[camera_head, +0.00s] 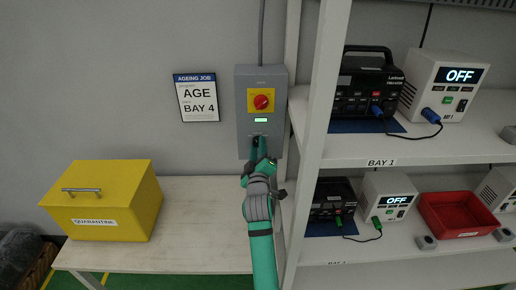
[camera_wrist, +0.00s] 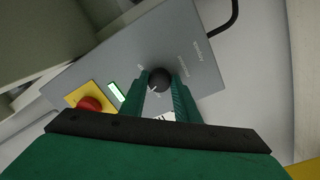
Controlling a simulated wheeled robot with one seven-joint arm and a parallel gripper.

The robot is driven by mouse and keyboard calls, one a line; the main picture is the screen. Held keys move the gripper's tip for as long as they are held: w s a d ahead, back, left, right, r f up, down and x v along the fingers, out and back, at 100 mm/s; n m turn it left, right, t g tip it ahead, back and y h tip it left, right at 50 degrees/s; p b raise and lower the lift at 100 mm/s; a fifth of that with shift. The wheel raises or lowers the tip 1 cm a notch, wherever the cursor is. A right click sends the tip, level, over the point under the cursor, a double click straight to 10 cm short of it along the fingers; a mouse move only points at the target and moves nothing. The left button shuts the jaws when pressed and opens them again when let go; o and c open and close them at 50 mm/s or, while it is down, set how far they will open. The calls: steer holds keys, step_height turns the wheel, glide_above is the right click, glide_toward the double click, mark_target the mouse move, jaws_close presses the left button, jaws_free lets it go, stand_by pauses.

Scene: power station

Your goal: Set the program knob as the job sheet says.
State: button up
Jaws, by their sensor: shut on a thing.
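The job sheet (camera_head: 197,98) hangs on the wall left of the control box and reads "AGEING JOB", "AGE", "BAY 4". The grey control box (camera_head: 243,134) carries a red knob on a yellow plate (camera_head: 261,101), a small lit display (camera_head: 261,120) and, below, the black program knob, mostly hidden by my gripper in the head view. In the wrist view the black program knob (camera_wrist: 159,79) sits between my gripper's fingers (camera_wrist: 160,88), which are shut on it. A white mark shows on the knob; the labels around it are too small to read surely.
A yellow "QUARANTINE" box (camera_head: 105,198) stands on the pale bench (camera_head: 200,215). To the right, a shelf rack (camera_head: 313,130) holds black devices (camera_head: 368,85), white units reading "OFF" (camera_head: 440,88) and a red tray (camera_head: 455,215). The rack post stands close beside the control box.

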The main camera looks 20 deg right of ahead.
steer(key=n, duration=0.6)
steer(key=shift+d+n+y, duration=0.15)
steer(key=shift+n+y, duration=0.15)
stand_by(0.4)
steer(key=o, duration=1)
steer(key=shift+o, duration=0.2)
steer(key=shift+r, duration=0.1)
